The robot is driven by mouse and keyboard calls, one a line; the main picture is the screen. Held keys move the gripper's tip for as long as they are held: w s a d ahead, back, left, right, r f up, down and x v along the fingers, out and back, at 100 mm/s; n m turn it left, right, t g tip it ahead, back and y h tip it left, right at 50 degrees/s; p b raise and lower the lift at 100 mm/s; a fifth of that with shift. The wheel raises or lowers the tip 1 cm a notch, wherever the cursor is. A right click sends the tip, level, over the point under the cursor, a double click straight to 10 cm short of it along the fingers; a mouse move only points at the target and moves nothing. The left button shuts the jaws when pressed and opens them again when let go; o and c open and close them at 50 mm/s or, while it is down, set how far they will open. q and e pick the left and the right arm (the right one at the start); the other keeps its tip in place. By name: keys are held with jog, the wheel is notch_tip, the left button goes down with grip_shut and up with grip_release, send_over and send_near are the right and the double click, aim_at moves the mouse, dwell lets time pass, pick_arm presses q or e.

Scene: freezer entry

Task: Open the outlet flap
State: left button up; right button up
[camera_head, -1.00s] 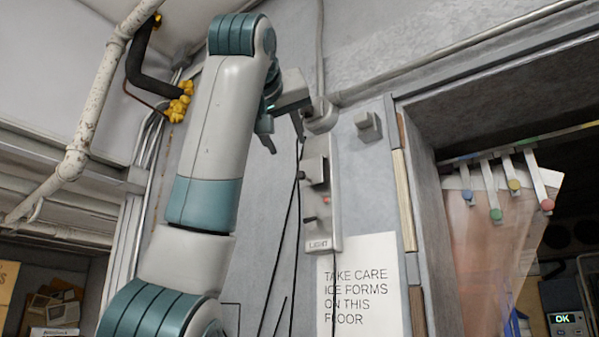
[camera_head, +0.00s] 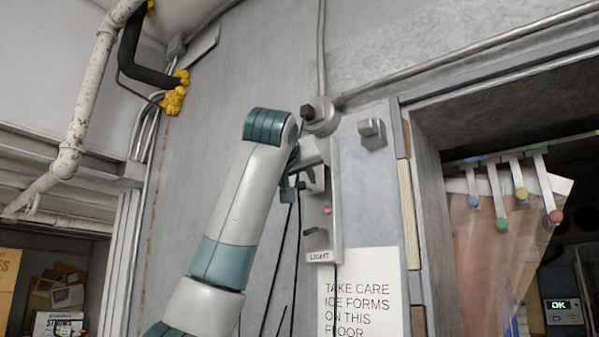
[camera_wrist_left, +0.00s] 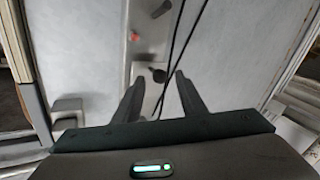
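A grey panel (camera_head: 324,238) is mounted upright on the wall, with a lever switch marked LIGHT and a small red lamp above it. What looks like the outlet flap, with a dark knob (camera_wrist_left: 160,75), is above the lamp; in the head view my gripper partly covers it. My left gripper (camera_head: 298,184) is in front of the panel's upper part. In the left wrist view its two fingers (camera_wrist_left: 158,97) are apart, with the dark knob a little beyond their tips and nothing between them. I cannot tell whether a finger touches the flap. My right gripper is out of view.
Black cables (camera_head: 293,255) hang beside the panel. A small grey fixture (camera_head: 372,133) is to its right. A paper sign (camera_head: 360,295) is below it. A doorway with strip curtains (camera_head: 485,250) opens at the right. Pipes run along the left.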

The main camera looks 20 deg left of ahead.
pick_arm(q)
jog(key=shift+w+a, duration=0.1)
jog(key=shift+w, duration=0.7)
grip_shut()
jog(key=shift+s, duration=0.1)
